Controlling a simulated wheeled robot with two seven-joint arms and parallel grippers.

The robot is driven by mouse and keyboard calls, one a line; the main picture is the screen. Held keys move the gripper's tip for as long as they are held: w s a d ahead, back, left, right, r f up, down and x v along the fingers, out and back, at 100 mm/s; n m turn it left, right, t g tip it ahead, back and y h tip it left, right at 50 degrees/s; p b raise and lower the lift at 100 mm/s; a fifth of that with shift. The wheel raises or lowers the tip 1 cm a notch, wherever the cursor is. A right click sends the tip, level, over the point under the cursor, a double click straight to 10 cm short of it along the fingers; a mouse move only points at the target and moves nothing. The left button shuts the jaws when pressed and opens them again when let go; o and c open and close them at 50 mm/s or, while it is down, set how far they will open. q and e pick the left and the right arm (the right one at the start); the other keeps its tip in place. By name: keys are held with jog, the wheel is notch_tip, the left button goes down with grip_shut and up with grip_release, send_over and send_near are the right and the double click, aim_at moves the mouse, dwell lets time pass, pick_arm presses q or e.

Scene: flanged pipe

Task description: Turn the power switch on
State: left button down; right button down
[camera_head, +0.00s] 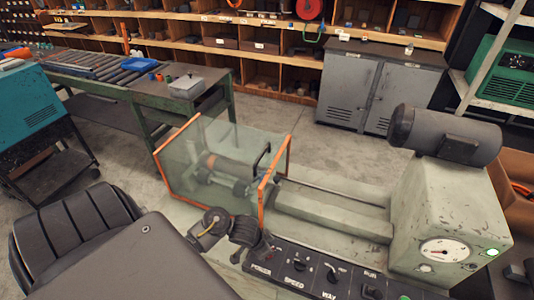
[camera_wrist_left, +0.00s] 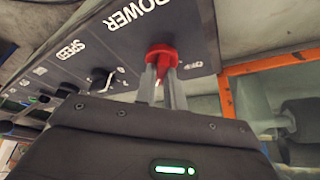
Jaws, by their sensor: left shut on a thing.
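The red power switch (camera_wrist_left: 162,55) sits on the dark control panel (camera_wrist_left: 185,28), beside the white POWER lettering, in the left wrist view. My left gripper (camera_wrist_left: 161,75) has its two grey fingers closed on either side of the red knob. In the head view, my left gripper (camera_head: 246,238) is at the left end of the machine's control panel (camera_head: 318,278), just above the POWER label. My right gripper is in neither view.
A clear guard with orange edges (camera_head: 264,198) stands just behind the panel, close to my left gripper. More knobs, such as the SPEED knob (camera_head: 302,264), lie to its right. A grey motor (camera_head: 448,135) and a housing with a dial and lit green lamp (camera_head: 492,252) stand at right.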

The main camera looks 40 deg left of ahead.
pick_arm(q)
jog(key=shift+m, duration=0.5)
jog(key=c, duration=1.5)
grip_release()
jog(key=shift+a+v, duration=0.15)
jog(key=shift+v, duration=2.55)
jog(key=shift+a+v, duration=0.1)
jog(key=shift+v, duration=2.6)
jog(key=shift+w, duration=0.1)
